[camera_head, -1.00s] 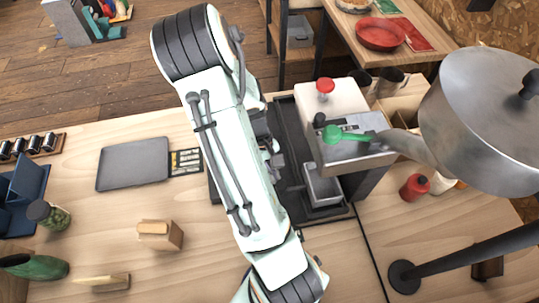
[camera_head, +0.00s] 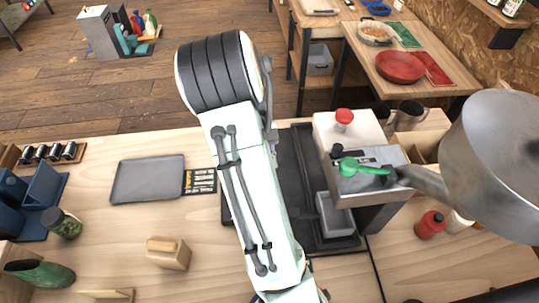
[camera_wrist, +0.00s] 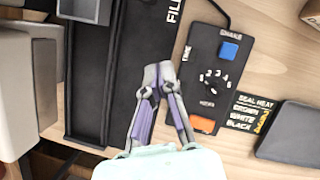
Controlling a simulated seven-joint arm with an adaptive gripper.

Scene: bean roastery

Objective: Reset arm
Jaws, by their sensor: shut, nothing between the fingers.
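In the wrist view my gripper (camera_wrist: 159,75) points down with its fingertips together and nothing between them. It is over the table beside a black control box (camera_wrist: 208,80) with a blue button, a dial and an orange switch. A dark tray-like base (camera_wrist: 105,95) lies just left of the fingers. In the head view my white arm hides the gripper and most of the control box. The base (camera_head: 345,246) shows right of my arm there, with a machine (camera_head: 352,185) on it that bears a green scoop (camera_head: 364,167) and a red knob.
A grey tray (camera_head: 148,178), a label card (camera_head: 200,181), a wooden block (camera_head: 168,253), a jar (camera_head: 62,223) and a green vessel (camera_head: 40,273) are on the left. Bare tabletop lies between them.

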